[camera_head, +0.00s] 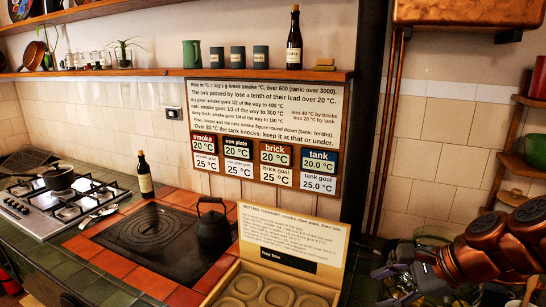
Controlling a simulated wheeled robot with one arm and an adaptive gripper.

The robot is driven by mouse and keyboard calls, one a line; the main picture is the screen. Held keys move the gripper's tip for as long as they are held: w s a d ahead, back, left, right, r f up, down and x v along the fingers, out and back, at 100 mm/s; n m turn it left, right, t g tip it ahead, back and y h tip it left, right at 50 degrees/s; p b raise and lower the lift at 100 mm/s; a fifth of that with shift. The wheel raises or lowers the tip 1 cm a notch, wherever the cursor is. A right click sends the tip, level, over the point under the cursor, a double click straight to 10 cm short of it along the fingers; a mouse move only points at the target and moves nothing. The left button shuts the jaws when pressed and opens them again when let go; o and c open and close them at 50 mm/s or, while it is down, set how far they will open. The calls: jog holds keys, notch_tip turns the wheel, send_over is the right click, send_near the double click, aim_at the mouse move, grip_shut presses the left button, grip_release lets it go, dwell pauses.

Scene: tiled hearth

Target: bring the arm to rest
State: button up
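My arm, with copper-coloured links, comes in from the right edge at the lower right. My gripper (388,286) is at its end, pointing left, to the right of an open wooden box (335,262). Its two fingertips look spread apart, with nothing seen between them. The lower part of the gripper is dark and partly lost against the dark tiles and greenish things behind it.
A dark hotplate (150,240) set in orange tiles bears a black kettle (212,225). A gas hob (60,200) is at left. Shelves (520,165) stand at right.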

jog(key=s+a+f+n+g+h, duration=0.2)
jog(key=s+a+f+n+g, duration=0.25)
jog(key=s+a+n, duration=0.35)
jog(key=s+d+f+n+g+h, duration=0.1)
jog(key=s+f+n+h, duration=0.1)
jog(key=s+n, duration=0.2)
jog(key=s+d+f+n+g+h, duration=0.1)
jog(key=s+d+f+n+h, duration=0.1)
jog(key=s+n, duration=0.3)
jog(key=s, duration=0.4)
jog(key=shift+s+d+f+n+h, duration=0.2)
jog(key=shift+d+f+n+h, duration=0.1)
jog(key=shift+f+h, duration=0.1)
